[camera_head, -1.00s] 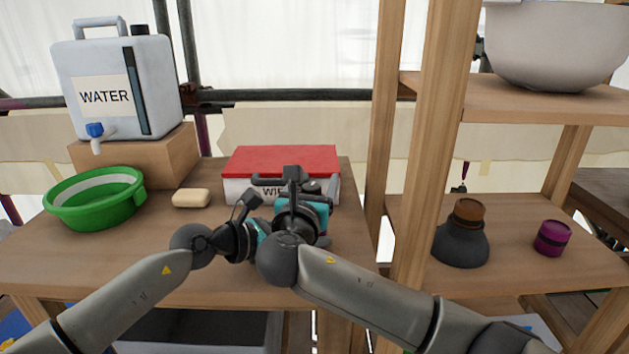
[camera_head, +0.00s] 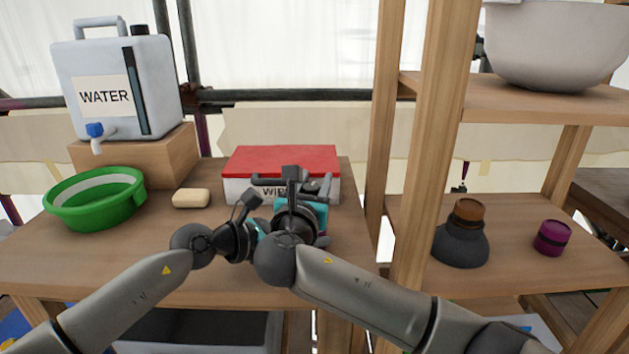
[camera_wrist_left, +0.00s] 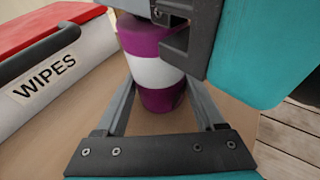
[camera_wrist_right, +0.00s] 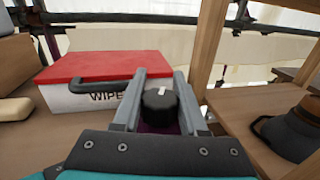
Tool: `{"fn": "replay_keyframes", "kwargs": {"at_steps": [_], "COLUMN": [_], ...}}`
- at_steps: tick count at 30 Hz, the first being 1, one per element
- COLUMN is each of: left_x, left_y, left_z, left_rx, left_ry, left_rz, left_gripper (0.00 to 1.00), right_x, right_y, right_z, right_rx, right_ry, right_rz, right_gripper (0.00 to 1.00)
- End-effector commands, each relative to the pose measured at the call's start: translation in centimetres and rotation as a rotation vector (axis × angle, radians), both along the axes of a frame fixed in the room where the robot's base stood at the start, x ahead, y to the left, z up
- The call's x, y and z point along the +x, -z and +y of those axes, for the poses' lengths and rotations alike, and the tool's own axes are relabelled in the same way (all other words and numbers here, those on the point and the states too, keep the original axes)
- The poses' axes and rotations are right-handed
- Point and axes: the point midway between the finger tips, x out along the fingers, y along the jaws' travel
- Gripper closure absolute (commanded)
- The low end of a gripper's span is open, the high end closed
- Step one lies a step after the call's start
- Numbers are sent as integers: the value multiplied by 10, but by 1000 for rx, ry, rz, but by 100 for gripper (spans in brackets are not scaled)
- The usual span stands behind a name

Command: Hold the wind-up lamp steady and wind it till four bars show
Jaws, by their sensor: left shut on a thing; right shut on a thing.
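The wind-up lamp (camera_wrist_left: 158,72) is a purple cylinder with a white band, upright in the left wrist view. My left gripper (camera_wrist_left: 160,88) is shut on its body, a finger on each side. On top of the lamp is a black knob (camera_wrist_right: 160,104) with a pale mark, in the right wrist view. My right gripper (camera_wrist_right: 160,84) is shut around this knob from above, and its dark and teal parts cover the lamp's top in the left wrist view. In the head view my wrists hide the lamp. No charge bars can be made out in any view.
A red-lidded wipes box (camera_head: 282,162) stands just behind the grippers. A soap bar (camera_head: 191,198), green basin (camera_head: 95,212) and water container (camera_head: 118,85) are to the left. A wooden shelf post (camera_head: 430,150) rises close on the right, with a dark flask (camera_head: 461,246) and purple jar (camera_head: 552,238) beyond.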

Motion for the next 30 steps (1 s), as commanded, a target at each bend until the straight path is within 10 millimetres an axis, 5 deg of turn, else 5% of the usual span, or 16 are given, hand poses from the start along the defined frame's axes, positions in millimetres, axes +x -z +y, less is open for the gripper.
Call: {"fn": "replay_keyframes", "kwargs": {"at_steps": [17, 18, 25, 30], "left_x": [0, 0, 0, 0], "left_y": [0, 0, 0, 0], "left_z": [0, 0, 0, 0], "left_rx": [-2, -2, -2, -1], "left_ry": [1, 1, 1, 0], "left_rz": [0, 0, 0, 0], "left_gripper": [60, 60, 60, 60], "right_x": [-1, -1, -1, -1], "right_y": [0, 0, 0, 0], "right_z": [-4, -4, -4, -4], "right_rx": [1, 1, 1, 0], "right_ry": [126, 126, 125, 125], "right_rz": [-1, -1, -1, -1], "right_gripper": [100, 54, 28, 27]}}
